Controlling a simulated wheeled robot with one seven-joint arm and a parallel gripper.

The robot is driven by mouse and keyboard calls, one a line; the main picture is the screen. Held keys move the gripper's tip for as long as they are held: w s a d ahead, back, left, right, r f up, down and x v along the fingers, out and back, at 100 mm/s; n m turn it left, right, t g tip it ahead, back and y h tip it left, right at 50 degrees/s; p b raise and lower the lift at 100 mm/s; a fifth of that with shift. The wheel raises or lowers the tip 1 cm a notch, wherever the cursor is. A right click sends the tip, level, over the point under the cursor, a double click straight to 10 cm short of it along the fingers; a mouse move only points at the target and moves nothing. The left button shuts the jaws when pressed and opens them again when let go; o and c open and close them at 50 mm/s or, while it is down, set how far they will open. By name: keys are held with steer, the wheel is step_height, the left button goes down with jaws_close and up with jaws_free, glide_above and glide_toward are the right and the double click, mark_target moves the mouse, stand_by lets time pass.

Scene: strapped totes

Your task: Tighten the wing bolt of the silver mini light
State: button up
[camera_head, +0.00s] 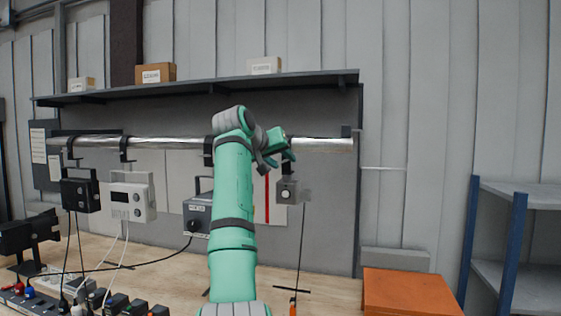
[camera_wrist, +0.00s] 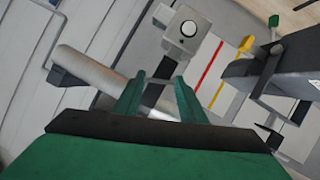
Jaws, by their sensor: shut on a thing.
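The silver mini light (camera_head: 287,190) hangs from the pipe by a dark clamp, right of my arm. In the wrist view its pale body (camera_wrist: 178,42) with a round dial-like face is just beyond my fingertips. My gripper (camera_head: 273,150) is up at the clamp, just above the light and by the pipe. In the wrist view my gripper (camera_wrist: 160,80) has its two green fingers either side of the dark clamp area, shut on the wing bolt. The bolt itself is mostly hidden between the fingertips.
The silvery pipe (camera_head: 325,145) runs under a dark shelf (camera_head: 210,87). A dark light (camera_head: 80,194), a white light (camera_head: 130,200) and a blue-grey light (camera_head: 197,214) hang to the left. Cables and plugs crowd the bench's left. An orange box (camera_head: 410,292) stands right.

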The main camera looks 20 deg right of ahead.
steer(key=shift+m+y, duration=0.4)
steer(key=shift+m, duration=0.3)
steer(key=shift+t, duration=0.3)
steer(key=o, duration=1.1)
steer(key=shift+c, duration=0.2)
steer(key=v, duration=1.1)
steer(key=shift+w+d, duration=0.1)
steer(key=shift+d, duration=0.05)
